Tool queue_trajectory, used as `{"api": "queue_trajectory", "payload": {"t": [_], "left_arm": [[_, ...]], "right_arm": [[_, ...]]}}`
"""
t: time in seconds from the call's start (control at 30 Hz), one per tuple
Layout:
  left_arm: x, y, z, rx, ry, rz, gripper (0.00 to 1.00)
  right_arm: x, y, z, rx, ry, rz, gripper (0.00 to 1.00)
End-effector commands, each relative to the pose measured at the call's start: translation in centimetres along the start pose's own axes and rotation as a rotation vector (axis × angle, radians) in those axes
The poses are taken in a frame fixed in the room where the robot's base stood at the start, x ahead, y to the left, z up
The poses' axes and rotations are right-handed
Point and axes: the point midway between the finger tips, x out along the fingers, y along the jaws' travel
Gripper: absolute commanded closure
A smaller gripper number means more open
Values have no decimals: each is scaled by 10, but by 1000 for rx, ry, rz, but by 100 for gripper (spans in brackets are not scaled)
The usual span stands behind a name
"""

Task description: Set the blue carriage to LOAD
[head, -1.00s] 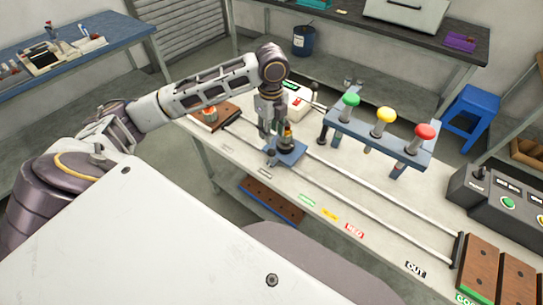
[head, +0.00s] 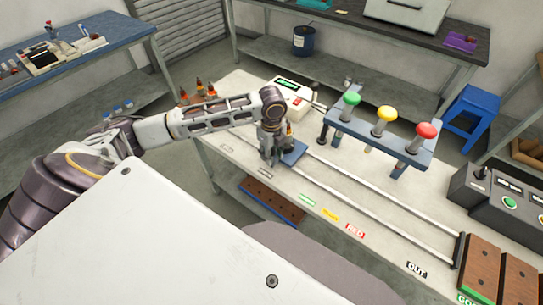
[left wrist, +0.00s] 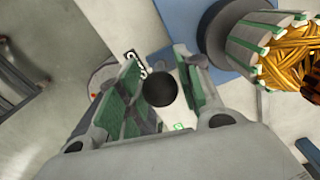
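The blue carriage (head: 294,152) sits on two long rails on the bench, beside the second small label from the left, too small to read. An armature (head: 290,130) with copper windings stands upright on it; it fills the upper right of the left wrist view (left wrist: 285,48). My left gripper (head: 268,161) is down at the carriage's left front side. In the left wrist view its green-padded fingers are apart, on either side of a round black knob (left wrist: 160,90); contact cannot be told. The blue carriage (left wrist: 182,18) shows behind. My right gripper is not in view.
A blue stand (head: 375,134) with green, yellow and red knobs spans the rails on the right. Labels run along the front, including RED (head: 354,231) and OUT (head: 416,269). A white box (head: 288,98) stands behind the carriage.

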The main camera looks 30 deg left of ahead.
Motion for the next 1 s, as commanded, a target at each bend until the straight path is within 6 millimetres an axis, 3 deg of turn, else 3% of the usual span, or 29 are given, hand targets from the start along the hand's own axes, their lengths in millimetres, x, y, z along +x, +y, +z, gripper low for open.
{"api": "queue_trajectory", "payload": {"t": [0.2, 0.53, 0.8, 1.0], "left_arm": [[14, 0, 0, 0, 1, 1, 65], [15, 0, 0, 1, 0, 1, 65], [14, 0, 0, 1, 0, 0, 100], [14, 0, 0, 1, 0, 0, 100]], "right_arm": [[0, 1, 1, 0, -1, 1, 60], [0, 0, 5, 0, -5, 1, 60], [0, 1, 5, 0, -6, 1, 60], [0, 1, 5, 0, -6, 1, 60]]}}
